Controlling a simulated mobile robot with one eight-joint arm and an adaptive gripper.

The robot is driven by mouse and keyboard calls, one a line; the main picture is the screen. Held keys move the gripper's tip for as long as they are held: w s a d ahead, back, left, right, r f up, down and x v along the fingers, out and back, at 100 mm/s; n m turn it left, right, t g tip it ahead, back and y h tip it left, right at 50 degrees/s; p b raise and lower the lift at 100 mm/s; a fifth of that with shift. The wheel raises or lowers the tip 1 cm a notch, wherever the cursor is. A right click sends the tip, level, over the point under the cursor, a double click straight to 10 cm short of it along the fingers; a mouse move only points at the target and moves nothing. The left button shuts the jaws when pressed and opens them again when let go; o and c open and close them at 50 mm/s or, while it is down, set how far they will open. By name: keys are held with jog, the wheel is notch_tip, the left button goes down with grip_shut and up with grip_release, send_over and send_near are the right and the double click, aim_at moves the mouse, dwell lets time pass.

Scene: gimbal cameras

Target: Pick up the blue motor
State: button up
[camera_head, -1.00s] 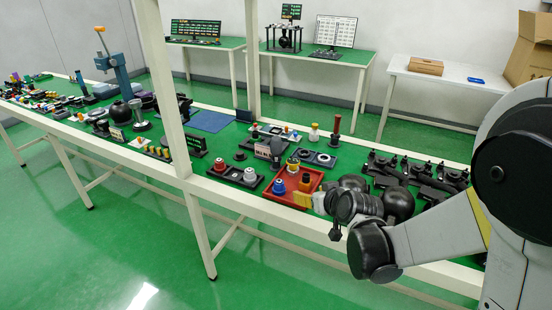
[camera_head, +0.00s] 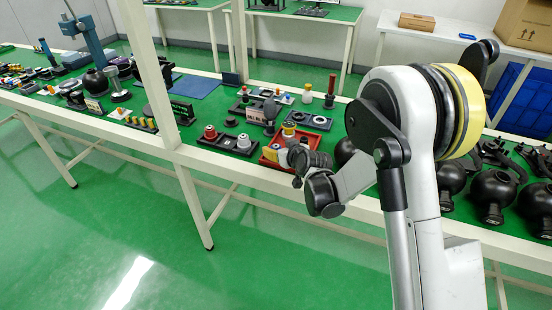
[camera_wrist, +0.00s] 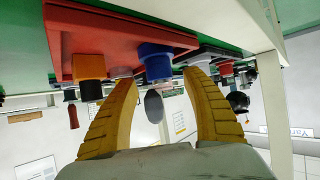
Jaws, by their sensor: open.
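The blue motor (camera_wrist: 155,62) sits in the red tray (camera_wrist: 120,32), which appears upside down at the top of the wrist view. My gripper (camera_wrist: 162,80) has its two yellow fingers spread, with the blue motor showing between their tips and the space between them empty. Contact cannot be told. In the head view, my gripper (camera_head: 275,154) is at the front left part of the red tray (camera_head: 265,163), and it largely hides the blue motor there. A yellow-and-black motor (camera_wrist: 88,68) stands in the same tray, beside one finger.
A dark base with a white-grey motor (camera_head: 243,142) and a red-topped motor (camera_head: 210,133) lies left of the tray. A white post (camera_head: 150,75) rises farther left. Black round parts (camera_head: 492,190) crowd the table at right. Green floor in front is clear.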

jog(key=shift+x, duration=1.15)
jog(key=shift+c, duration=0.2)
grip_shut()
